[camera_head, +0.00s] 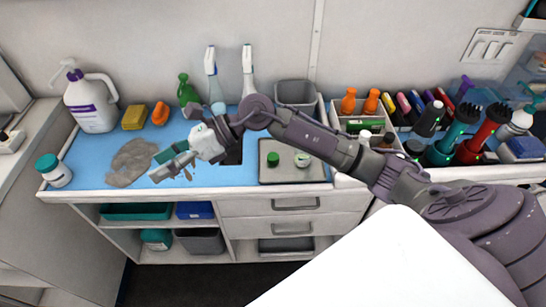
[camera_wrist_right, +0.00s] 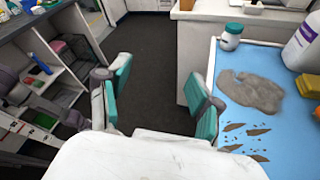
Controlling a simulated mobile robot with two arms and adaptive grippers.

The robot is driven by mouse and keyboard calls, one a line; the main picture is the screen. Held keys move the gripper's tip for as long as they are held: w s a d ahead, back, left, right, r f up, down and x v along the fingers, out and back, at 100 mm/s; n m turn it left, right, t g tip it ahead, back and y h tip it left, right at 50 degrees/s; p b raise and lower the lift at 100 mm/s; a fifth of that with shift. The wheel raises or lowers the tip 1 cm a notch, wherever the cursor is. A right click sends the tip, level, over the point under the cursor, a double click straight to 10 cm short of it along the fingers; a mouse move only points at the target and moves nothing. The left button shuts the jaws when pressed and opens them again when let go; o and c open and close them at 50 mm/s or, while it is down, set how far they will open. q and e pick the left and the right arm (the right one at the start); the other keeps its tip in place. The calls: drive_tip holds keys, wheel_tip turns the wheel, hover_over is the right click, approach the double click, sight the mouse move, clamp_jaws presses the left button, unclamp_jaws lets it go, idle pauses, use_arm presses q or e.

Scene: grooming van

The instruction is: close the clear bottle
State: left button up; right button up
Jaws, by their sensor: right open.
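A green cap (camera_head: 272,159) lies on the grey tray (camera_head: 289,177) at the front of the blue counter mat. To its right on the tray stands a small pale round container (camera_head: 302,159), seen from above with some green on it; I cannot tell for sure whether it is the clear bottle. My right gripper (camera_head: 171,164) is open with nothing between its teal-padded fingers, left of the tray and over the front of the mat. It also shows in the right wrist view (camera_wrist_right: 162,95), with open floor beyond its fingers. My left gripper is not in view.
A grey-brown patch (camera_head: 131,161) lies left of my gripper. A jar with a teal lid (camera_head: 54,171) stands at the left front corner. A large pump jug (camera_head: 91,98), a green bottle (camera_head: 187,91) and spray bottles (camera_head: 213,80) stand behind. A sectioned organizer (camera_head: 349,126) stands right of the tray.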

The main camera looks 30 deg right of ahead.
drive_tip(key=w+d+f+n+g+h, duration=0.1)
drive_tip(key=d+f+h, duration=0.2)
drive_tip(key=d+h, duration=0.15)
drive_tip(key=w+d+f+n+h, duration=0.2)
drive_tip(key=d+h, duration=0.1)
drive_tip(key=d, duration=0.3)
drive_tip(key=d+g+h, duration=0.1)
drive_tip(key=d+h, duration=0.6)
drive_tip(key=d, duration=1)
drive_tip(key=shift+s+d+r+m+g, duration=0.15)
drive_tip(key=shift+s+r+m+g, duration=0.05)
drive_tip(key=shift+r+m+g, duration=0.25)
drive_tip(key=shift+f, duration=0.15)
drive_tip(key=p, duration=0.1)
hover_over(273, 157)
wheel_tip(273, 157, down, 8)
drive_tip(key=shift+f, duration=0.2)
